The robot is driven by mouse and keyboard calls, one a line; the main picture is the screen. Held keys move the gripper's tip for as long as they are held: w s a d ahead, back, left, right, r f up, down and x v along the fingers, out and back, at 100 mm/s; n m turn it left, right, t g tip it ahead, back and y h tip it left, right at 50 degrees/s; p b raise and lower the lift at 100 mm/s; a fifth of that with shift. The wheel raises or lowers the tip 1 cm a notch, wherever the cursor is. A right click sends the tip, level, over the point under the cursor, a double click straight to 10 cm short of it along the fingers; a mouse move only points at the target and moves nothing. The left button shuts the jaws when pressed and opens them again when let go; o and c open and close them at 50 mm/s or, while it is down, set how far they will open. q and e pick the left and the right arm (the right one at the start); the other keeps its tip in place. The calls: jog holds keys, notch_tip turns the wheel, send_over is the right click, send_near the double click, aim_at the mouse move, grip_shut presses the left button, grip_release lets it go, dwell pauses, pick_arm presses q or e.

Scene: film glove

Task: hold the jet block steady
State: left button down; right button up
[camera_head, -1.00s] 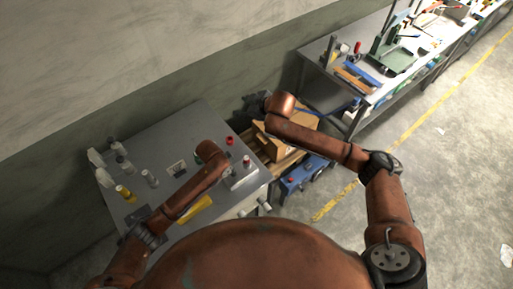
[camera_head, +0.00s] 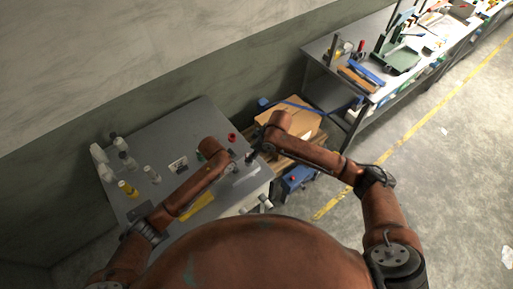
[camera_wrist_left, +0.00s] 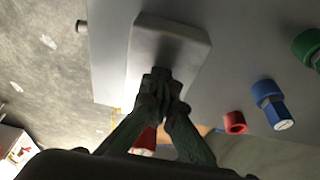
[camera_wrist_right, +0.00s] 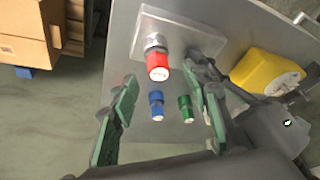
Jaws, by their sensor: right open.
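The jet block (camera_wrist_right: 147,30) is a light grey slab on the grey workbench; it also shows in the left wrist view (camera_wrist_left: 190,40). A red-capped jet (camera_wrist_right: 157,65) stands at it in the right wrist view. My left gripper (camera_wrist_left: 160,80) has its fingertips close together over the block; I cannot tell whether they touch it. My right gripper (camera_wrist_right: 165,110) is open, its green fingers apart on either side of the view, with the red jet ahead. In the head view the block (camera_head: 243,178) is partly hidden by my left arm.
A blue jet (camera_wrist_right: 157,103) and a green jet (camera_wrist_right: 186,110) are near the block. A yellow object (camera_wrist_right: 265,70) is beside my left gripper. Several bottles stand at the bench's left end. A cardboard box (camera_head: 290,120) is beyond the bench.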

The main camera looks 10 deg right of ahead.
jog(key=shift+x, duration=2.5)
jog(key=shift+c, duration=0.4)
jog(key=shift+d+r, duration=0.1)
grip_shut()
